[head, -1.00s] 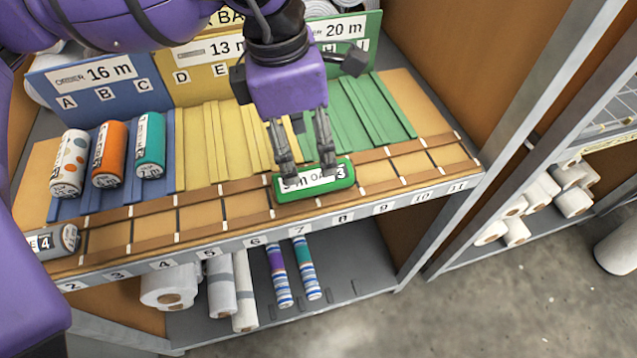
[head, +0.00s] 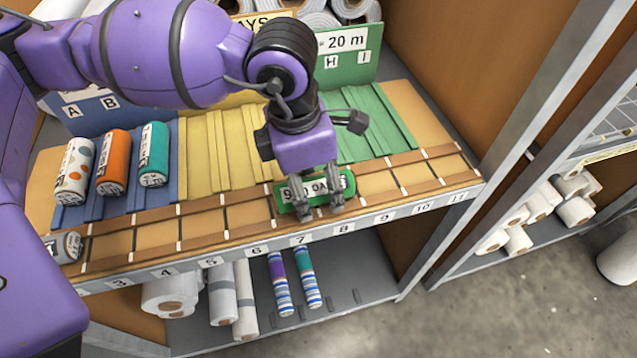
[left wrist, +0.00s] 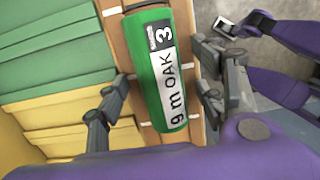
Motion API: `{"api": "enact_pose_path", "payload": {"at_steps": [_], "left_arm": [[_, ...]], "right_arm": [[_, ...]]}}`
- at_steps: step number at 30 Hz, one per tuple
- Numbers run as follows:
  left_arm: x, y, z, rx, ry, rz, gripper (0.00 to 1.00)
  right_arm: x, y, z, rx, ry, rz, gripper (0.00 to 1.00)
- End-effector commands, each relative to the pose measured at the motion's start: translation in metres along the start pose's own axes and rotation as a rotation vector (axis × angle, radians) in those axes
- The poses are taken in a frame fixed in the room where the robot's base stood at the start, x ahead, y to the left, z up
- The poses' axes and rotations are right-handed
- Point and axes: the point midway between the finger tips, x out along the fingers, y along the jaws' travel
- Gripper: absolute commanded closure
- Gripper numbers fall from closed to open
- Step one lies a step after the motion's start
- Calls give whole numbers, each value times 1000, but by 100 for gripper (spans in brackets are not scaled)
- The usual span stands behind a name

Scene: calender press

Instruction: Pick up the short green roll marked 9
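The short green roll (head: 287,197) lies along the front rail of the shelf, above numbers 7 and 8. In the left wrist view the green roll (left wrist: 150,75) has a white label reading "9 m OAK" and a black 3. My left gripper (head: 321,210) is down at the roll, its fingers crossing it in the head view. In the left wrist view my left gripper (left wrist: 155,95) is open, one finger on each side of the roll, with gaps visible. Part of what seems to be my right gripper (left wrist: 245,25) shows at the upper right, its opening unclear.
White-dotted (head: 75,170), orange (head: 114,160) and teal (head: 154,153) rolls lie on the blue section at left. The yellow section (head: 228,145) and green slats (head: 375,125) are bare. An upright frame post (head: 520,140) stands at right.

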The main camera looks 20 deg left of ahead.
Motion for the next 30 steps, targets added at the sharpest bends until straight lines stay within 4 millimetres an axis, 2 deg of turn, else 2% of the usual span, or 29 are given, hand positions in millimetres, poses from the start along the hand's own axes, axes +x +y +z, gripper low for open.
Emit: {"api": "enact_pose_path", "payload": {"at_steps": [1, 11, 22, 28, 30], "left_arm": [[0, 0, 0, 0, 0, 0, 44], [0, 0, 0, 0, 1, 0, 87], [-7, 0, 1, 0, -1, 1, 88], [-34, 0, 5, 2, -3, 3, 88], [-44, -12, 9, 7, -4, 0, 88]], "right_arm": [[0, 0, 0, 0, -1, 0, 60], [0, 0, 1, 0, -1, 0, 60], [0, 0, 0, 0, -1, 0, 60], [0, 0, -1, 0, 0, 0, 60], [0, 0, 0, 0, -1, 0, 60]]}}
